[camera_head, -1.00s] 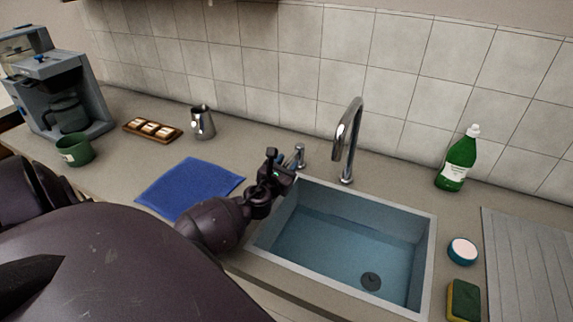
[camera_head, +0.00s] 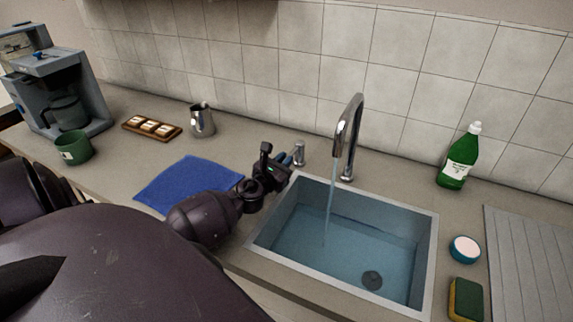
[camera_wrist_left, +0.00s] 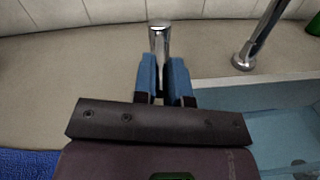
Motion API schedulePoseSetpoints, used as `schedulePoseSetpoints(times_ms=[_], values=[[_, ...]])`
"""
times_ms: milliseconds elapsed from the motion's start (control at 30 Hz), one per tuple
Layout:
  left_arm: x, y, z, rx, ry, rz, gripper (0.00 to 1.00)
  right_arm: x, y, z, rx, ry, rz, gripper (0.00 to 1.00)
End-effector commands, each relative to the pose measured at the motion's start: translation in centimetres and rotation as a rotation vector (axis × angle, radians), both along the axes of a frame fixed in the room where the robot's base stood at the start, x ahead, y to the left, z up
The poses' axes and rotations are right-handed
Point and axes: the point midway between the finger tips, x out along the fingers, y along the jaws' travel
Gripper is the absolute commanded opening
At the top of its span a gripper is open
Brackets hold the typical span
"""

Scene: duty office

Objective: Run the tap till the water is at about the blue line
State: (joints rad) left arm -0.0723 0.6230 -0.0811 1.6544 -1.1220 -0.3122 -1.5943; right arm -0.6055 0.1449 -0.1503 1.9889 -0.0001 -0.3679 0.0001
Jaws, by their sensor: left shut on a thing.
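The chrome tap (camera_head: 350,130) stands behind the sink, and a thin stream of water (camera_head: 329,205) falls from its spout. The sink (camera_head: 428,250) holds bluish clear water (camera_head: 335,258) low in the basin, with the dark drain (camera_head: 372,280) visible through it. I cannot make out a separate blue line on the walls. My left gripper (camera_head: 290,158) is shut on the short chrome tap handle (camera_head: 299,150) left of the spout. In the left wrist view the blue fingers (camera_wrist_left: 164,75) sit on either side of the handle (camera_wrist_left: 159,38). My right gripper is out of view.
A blue cloth (camera_head: 190,184) lies left of the sink. A green bottle (camera_head: 458,160), a round white-and-blue item (camera_head: 465,249) and a sponge (camera_head: 465,299) are at the right, beside the ridged drainboard (camera_head: 530,260). A steel jug (camera_head: 202,120) and green mug (camera_head: 74,147) stand farther left.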

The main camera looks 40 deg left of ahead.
Motion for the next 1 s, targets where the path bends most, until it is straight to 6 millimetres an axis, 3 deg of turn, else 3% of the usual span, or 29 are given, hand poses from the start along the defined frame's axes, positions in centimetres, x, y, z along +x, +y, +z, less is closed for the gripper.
schedulePoseSetpoints(times_ms=[100, 433, 467, 600, 1000], values=[[-0.12, 0.4, -0.21, 0.003, 0.002, -0.037, 0.0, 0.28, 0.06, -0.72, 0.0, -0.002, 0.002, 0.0], [-0.13, 0.45, -0.01, 0.0, 0.003, -0.049, 0.0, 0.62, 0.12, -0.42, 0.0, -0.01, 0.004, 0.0], [-0.13, 0.45, -0.01, 0.0, 0.003, -0.049, 0.16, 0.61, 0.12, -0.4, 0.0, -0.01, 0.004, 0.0], [-0.13, 0.44, -0.01, 0.0, 0.003, -0.049, 0.37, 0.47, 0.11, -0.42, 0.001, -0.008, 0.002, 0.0], [-0.73, 0.37, -0.08, 0.0, 0.004, -0.049, 0.38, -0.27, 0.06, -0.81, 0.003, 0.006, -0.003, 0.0]])
